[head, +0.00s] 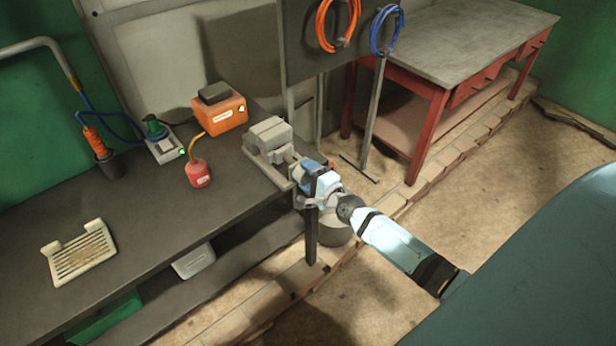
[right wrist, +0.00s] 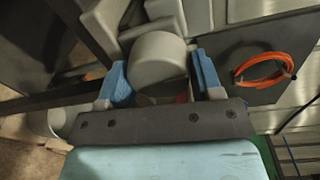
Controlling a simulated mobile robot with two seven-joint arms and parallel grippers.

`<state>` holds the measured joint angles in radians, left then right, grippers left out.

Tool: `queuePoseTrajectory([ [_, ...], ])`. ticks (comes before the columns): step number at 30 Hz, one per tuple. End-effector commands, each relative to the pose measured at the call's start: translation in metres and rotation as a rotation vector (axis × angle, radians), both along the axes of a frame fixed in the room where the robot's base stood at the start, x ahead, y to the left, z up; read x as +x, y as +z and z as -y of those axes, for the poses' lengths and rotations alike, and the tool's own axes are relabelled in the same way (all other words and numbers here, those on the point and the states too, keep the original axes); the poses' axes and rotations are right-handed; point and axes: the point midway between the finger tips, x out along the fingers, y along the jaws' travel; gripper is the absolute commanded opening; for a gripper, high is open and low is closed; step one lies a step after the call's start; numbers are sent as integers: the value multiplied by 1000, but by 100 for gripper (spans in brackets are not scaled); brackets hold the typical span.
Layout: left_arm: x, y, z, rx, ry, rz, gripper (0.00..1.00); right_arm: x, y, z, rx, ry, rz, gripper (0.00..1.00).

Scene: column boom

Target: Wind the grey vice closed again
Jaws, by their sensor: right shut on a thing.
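The grey vice (head: 268,138) is fixed at the front edge of the dark workbench, with its blocky jaws over the bench top. My right gripper (head: 307,178) is at its front end, out past the bench edge. In the right wrist view, the two blue fingers (right wrist: 161,78) stand on either side of a round grey part of the vice's handle (right wrist: 158,55), shut on it. The gripper hides most of the handle in the head view, and the gap between the vice jaws cannot be made out. My left gripper is not in view.
The dark bench (head: 150,215) also holds an orange box (head: 219,112), a red bottle (head: 198,173) and a beige slotted tray (head: 80,254). A grey bucket (head: 335,228) stands below my right gripper. A red-framed table (head: 455,45) is behind. Floor to the right is clear.

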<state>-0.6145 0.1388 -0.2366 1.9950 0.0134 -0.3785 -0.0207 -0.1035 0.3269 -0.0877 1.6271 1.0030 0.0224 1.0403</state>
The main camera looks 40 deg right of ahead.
Motion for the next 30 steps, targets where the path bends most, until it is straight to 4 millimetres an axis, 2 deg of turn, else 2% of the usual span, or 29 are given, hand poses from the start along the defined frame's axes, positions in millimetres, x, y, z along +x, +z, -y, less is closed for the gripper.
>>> queuePoseTrajectory([
  [20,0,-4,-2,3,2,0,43,0,0,0,58,1,-5,36],
  [21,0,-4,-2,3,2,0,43,0,0,0,58,1,-5,69],
  [23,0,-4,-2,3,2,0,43,0,0,0,57,1,-5,83],
  [24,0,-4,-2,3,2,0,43,0,0,0,57,1,-5,85],
  [30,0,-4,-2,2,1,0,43,0,0,0,56,0,-4,85],
])
